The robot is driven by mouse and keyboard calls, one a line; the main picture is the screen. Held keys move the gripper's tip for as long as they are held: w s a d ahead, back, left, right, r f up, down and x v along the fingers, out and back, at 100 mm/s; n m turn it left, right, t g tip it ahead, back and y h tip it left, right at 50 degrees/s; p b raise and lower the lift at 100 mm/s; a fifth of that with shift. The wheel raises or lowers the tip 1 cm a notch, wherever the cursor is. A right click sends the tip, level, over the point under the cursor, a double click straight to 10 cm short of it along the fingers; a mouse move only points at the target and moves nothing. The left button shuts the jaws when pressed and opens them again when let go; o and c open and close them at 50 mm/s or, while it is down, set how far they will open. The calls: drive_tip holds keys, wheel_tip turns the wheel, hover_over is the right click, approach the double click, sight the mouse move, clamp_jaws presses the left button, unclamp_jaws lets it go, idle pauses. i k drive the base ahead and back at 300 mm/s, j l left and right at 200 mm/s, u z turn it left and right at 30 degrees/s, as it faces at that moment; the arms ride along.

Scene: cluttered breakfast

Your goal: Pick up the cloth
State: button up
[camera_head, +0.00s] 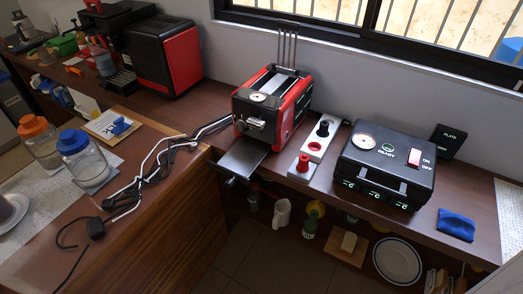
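A dark blue cloth (456,225) lies crumpled on the right part of the brown counter (350,203), near its front edge. It is to the right of a black box with a dial and switch (385,165) and apart from it. A smaller blue item (121,127), perhaps also cloth, lies on a white printed card on the left counter; I cannot tell what it is. My gripper is not in view.
A red and black toaster (272,103) stands mid-counter, beside a white strip with knobs (318,146). Cables (150,172) lie across the left counter near two lidded jars (84,158). A lower shelf holds plates (397,261) and bottles. Tiled floor lies between the counters.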

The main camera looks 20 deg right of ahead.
sight(457, 224)
drive_tip(key=z, duration=2.1)
drive_tip(key=i+l+u, duration=0.2)
drive_tip(key=l+u, duration=0.2)
drive_tip(key=l, duration=0.2)
drive_tip(key=i+l+u, duration=0.15)
drive_tip(key=l, duration=0.2)
